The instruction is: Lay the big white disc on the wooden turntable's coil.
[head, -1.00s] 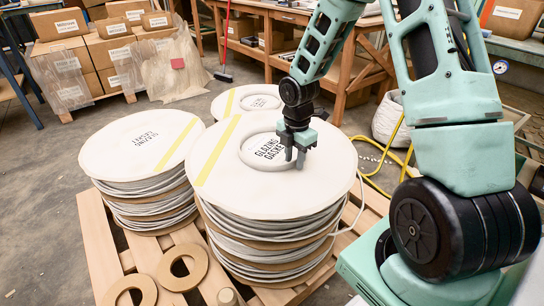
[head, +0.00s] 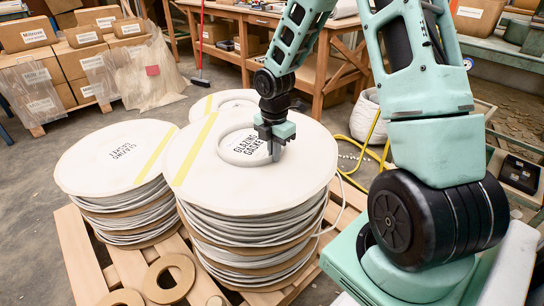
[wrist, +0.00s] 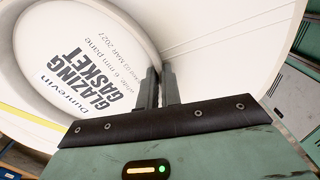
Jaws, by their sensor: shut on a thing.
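The big white disc (head: 285,190), lettered "GLAZING GASKET" at its centre and crossed by a yellow stripe, lies level on top of the near right coil stack (head: 240,250) on the pallet. I cannot tell whether a gap separates disc and stack. My gripper (head: 275,153) points down and is shut on the raised ring around the disc's sunken centre, on its right side. In the wrist view the fingers (wrist: 160,85) straddle that ring's wall, with the disc's flat face (wrist: 215,30) beyond. I make out no wooden turntable in either view.
A similar capped stack (head: 85,165) stands close at the left, another (head: 228,97) behind. Two cardboard rings (head: 185,270) lie on the wooden pallet (head: 75,245) in front. A yellow hose (head: 355,160) and workbench (head: 330,70) are behind. Bare floor (head: 30,220) is at the left.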

